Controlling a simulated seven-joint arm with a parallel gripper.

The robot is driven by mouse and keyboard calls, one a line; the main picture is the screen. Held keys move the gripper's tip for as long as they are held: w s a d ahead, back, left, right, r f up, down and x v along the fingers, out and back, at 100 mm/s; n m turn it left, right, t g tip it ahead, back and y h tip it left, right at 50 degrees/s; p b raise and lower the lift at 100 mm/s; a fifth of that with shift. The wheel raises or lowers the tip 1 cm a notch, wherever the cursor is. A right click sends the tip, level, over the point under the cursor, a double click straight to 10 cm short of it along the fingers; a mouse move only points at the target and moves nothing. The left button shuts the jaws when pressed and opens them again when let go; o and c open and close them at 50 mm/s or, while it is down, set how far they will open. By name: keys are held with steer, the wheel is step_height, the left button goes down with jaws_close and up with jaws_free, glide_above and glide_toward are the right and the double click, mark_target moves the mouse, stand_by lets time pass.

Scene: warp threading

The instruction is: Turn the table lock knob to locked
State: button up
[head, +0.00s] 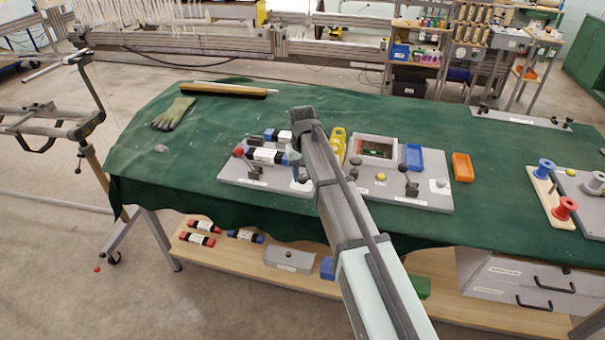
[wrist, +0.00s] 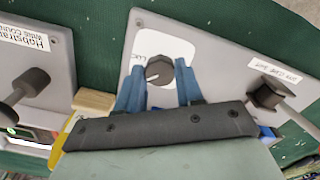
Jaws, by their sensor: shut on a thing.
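The knob (wrist: 159,70) is a small dark round one on a white label (wrist: 150,48) of a light grey plate (wrist: 205,45) in the wrist view. My gripper (wrist: 157,75) has its blue fingers on both sides of it and is shut on it. The lettering on the label is mostly covered, and I cannot tell the knob's setting. In the head view my gripper (head: 292,157) is over the right part of the left grey plate (head: 228,172), and my arm hides part of the bench there.
A dark lever post (wrist: 268,93) stands to the right of the knob in the wrist view. A second plate (head: 430,198) with levers lies right. A glove (head: 174,113) and brush (head: 230,90) lie on the green cloth.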

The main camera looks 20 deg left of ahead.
mark_target(302, 177)
steer(key=m, duration=0.4)
steer(key=shift+m, duration=1.8)
steer(key=o, duration=1)
steer(key=shift+o, duration=0.2)
steer(key=shift+r, duration=0.1)
step_height(302, 177, up, 14)
steer(key=shift+f, duration=0.2)
